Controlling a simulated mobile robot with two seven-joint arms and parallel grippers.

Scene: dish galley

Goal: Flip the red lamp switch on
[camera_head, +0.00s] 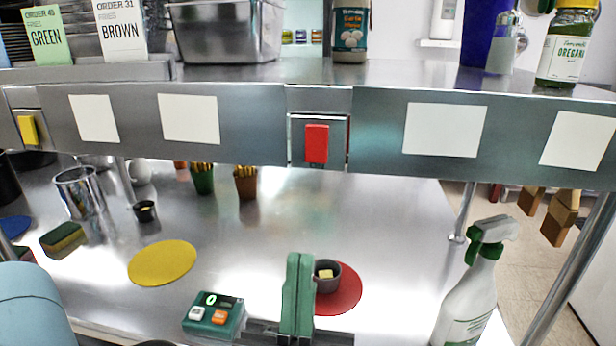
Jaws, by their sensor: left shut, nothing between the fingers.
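The red lamp switch (316,144) is a red block in a metal-framed plate on the front edge of the raised steel shelf, near the middle of the view. I cannot tell which way it is set. My left gripper (299,258) has green fingers, shut together with nothing between them. It is at the lower middle of the view, below the switch in the picture and apart from it. It partly covers a red round mat (345,293) and stands just left of a small dark cup (327,284). My right gripper is not in view.
A yellow switch (28,130) is on the same shelf edge at the far left. A green device with buttons (214,317) lies left of my gripper. A spray bottle (467,295) stands at the right. The counter below the red switch is mostly clear.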

